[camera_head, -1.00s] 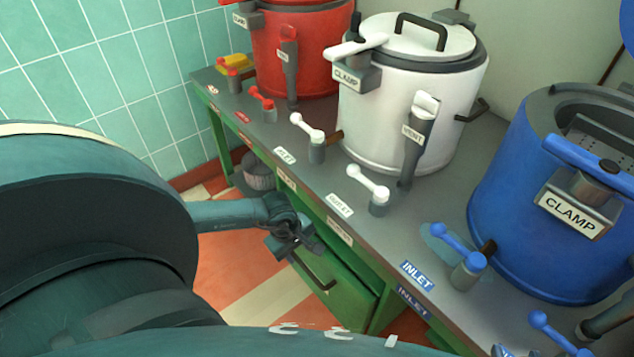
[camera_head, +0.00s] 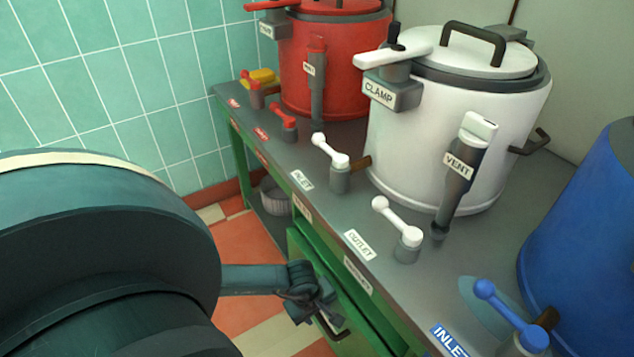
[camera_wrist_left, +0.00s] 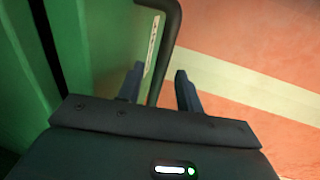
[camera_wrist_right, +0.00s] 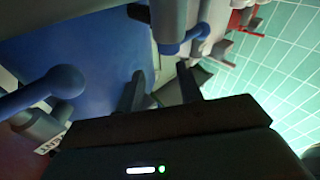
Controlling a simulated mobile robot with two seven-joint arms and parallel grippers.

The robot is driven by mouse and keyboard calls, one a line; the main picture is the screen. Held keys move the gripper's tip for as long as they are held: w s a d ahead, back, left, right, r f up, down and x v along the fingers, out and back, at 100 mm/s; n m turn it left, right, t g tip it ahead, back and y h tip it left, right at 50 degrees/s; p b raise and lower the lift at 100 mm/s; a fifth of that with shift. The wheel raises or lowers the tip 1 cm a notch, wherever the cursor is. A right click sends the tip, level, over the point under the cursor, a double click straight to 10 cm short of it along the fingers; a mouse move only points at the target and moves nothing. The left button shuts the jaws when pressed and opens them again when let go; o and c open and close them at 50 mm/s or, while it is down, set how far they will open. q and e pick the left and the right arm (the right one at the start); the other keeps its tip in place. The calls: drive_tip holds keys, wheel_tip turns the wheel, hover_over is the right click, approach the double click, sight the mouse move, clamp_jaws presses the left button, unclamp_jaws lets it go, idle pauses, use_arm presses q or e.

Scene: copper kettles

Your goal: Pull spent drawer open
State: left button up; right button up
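A green drawer (camera_head: 362,338) sits under the grey counter, with a dark bar handle (camera_head: 326,328) on its front. I cannot read a drawer label, or tell for sure whether the drawer stands slightly out. My left gripper (camera_head: 315,305) is at this handle. In the left wrist view the handle (camera_wrist_left: 165,60) runs between the two spread fingers (camera_wrist_left: 158,88), with a gap to at least the right finger. A pale label (camera_wrist_left: 152,45) on the green front shows edge-on there. My right gripper (camera_wrist_right: 161,90) is open beside a blue kettle; it is outside the head view.
The counter (camera_head: 290,215) carries a red kettle (camera_head: 345,75), a white kettle (camera_head: 410,150) and a blue kettle (camera_head: 590,240), with valve levers along its front edge. A basket (camera_head: 275,197) stands on the low shelf. Tiled floor (camera_head: 245,250) lies open before the drawer.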

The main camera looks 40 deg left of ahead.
use_arm(q)
drive_tip(key=shift+c, duration=0.4)
clamp_jaws()
drive_tip(key=shift+a, duration=0.1)
